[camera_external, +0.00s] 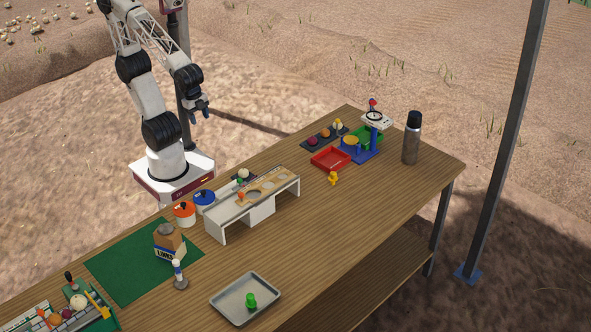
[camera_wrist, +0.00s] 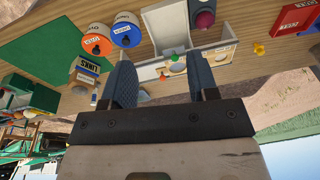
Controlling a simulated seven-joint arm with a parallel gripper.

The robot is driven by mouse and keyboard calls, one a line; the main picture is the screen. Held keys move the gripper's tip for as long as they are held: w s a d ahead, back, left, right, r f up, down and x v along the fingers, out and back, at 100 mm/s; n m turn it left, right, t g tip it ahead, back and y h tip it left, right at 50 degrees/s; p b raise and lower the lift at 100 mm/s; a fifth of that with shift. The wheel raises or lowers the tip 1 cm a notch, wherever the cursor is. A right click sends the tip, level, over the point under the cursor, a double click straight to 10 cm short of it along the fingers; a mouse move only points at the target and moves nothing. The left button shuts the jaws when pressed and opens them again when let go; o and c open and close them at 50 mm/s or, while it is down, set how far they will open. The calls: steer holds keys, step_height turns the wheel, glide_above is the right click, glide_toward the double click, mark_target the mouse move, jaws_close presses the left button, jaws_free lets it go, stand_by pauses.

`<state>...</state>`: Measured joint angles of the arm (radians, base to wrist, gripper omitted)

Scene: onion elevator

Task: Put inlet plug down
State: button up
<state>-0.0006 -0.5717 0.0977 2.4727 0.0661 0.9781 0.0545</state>
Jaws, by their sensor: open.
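My gripper (camera_external: 203,112) is raised in the air behind the table's back edge, well clear of everything on it. In the wrist view my gripper (camera_wrist: 161,68) has its two blue fingers wide apart with nothing held between them. A green plug-like piece (camera_external: 251,300) stands upright in the grey metal tray (camera_external: 222,301) at the front. A small orange piece (camera_external: 241,196) and a small green piece show at the white bench-like unit (camera_external: 217,229) with round openings in its top. I cannot tell for certain which piece is the inlet plug.
Orange (camera_external: 184,213) and blue (camera_external: 204,199) lidded pots stand left of the white unit. A red tray (camera_external: 331,159), scale (camera_external: 376,121) and flask (camera_external: 412,140) stand at the far right. The table's front right is clear.

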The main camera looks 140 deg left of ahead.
steer(key=shift+s+d+f+n+t+h, duration=0.1)
steer(key=shift+s+d+n+t+h, duration=0.2)
steer(key=shift+s, duration=0.4)
steer(key=shift+s+d+f+n+h, duration=0.1)
steer(key=shift+s+d, duration=0.3)
steer(key=shift+s, duration=0.3)
stand_by(0.3)
